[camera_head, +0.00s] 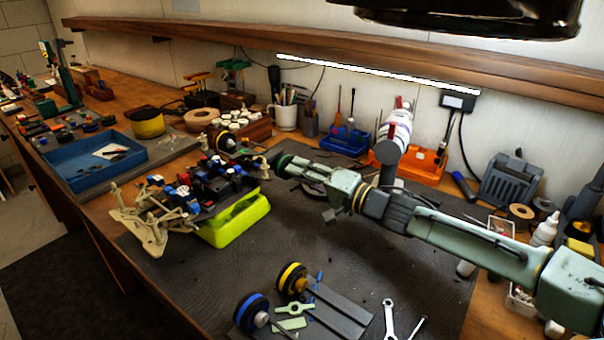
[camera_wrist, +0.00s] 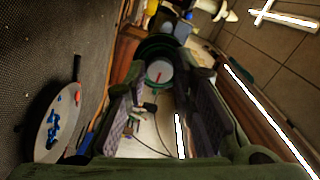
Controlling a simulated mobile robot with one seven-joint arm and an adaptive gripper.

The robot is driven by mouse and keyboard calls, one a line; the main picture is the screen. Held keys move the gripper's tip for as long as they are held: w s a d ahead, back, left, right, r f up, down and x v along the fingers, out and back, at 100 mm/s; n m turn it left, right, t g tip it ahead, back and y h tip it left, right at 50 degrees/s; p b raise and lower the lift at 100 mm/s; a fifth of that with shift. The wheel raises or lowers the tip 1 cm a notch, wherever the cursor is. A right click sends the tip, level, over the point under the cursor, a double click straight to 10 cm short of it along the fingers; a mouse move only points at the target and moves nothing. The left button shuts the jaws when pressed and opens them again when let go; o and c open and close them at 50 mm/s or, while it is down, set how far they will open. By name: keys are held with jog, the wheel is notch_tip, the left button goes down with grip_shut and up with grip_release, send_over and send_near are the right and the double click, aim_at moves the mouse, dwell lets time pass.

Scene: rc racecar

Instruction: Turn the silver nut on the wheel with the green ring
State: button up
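My gripper (camera_head: 305,173) reaches in from the right in the head view, its fingers close to a dark wheel (camera_head: 278,160) at the right rear of the car (camera_head: 205,185). In the wrist view my gripper (camera_wrist: 168,82) has its two fingers well apart. I cannot make out the silver nut. Whether the fingers touch anything is unclear.
The car rests on a yellow-green stand (camera_head: 235,218). Loose wheels with blue (camera_head: 251,312) and yellow (camera_head: 292,281) rings lie in front, near a wrench (camera_head: 389,318). An orange bin (camera_head: 415,165) and a blue bin (camera_head: 345,140) stand behind. The mat right of the stand is fairly clear.

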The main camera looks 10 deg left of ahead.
jog(key=o, duration=0.3)
jog(key=v, duration=1.2)
